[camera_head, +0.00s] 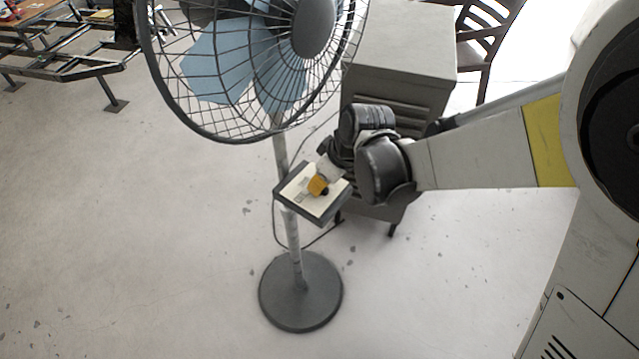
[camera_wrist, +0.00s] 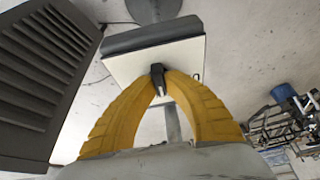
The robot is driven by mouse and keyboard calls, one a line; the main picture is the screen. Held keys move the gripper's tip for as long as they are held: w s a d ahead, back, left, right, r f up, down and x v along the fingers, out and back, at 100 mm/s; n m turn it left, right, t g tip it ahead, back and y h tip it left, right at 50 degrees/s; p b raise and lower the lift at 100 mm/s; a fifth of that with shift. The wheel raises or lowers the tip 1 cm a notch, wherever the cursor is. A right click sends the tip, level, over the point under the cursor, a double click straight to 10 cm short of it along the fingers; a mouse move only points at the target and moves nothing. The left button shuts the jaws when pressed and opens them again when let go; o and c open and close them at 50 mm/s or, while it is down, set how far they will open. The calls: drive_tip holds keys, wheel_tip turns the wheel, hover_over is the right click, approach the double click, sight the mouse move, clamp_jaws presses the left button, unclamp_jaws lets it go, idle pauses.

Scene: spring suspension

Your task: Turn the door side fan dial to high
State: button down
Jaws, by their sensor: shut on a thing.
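The fan (camera_head: 310,30) stands on a pole with a round dark base (camera_head: 300,291). A control box with a pale face (camera_head: 300,196) and dark rim is fixed on the pole. The box also shows in the wrist view (camera_wrist: 122,68). My gripper (camera_head: 318,186) is at the box face. In the wrist view my yellow fingers (camera_wrist: 160,79) are closed around a small dark dial (camera_wrist: 157,70) on the pale face. The fingers hide part of the face, and the dial's setting cannot be read.
A grey metal cabinet (camera_head: 405,45) with louvres stands just behind and right of the box; its louvred side shows in the wrist view (camera_wrist: 38,75). A dark chair (camera_head: 485,35) is behind it. Metal frames (camera_head: 65,65) lie at the far left. The floor at left is clear.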

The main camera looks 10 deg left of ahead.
drive_tip(key=shift+m+t+h, duration=0.5)
drive_tip(key=shift+m+t, duration=0.1)
drive_tip(key=shift+m, duration=2)
drive_tip(key=shift+m+t+h, duration=0.3)
drive_tip(key=shift+m+h, duration=0.25)
drive_tip(key=shift+m, duration=0.75)
drive_tip(key=shift+m+t+h, duration=0.3)
drive_tip(key=shift+m+h, duration=0.25)
drive_tip(key=shift+m, duration=0.75)
drive_tip(key=c, duration=1.4)
unclamp_jaws()
drive_tip(key=v, duration=1.2)
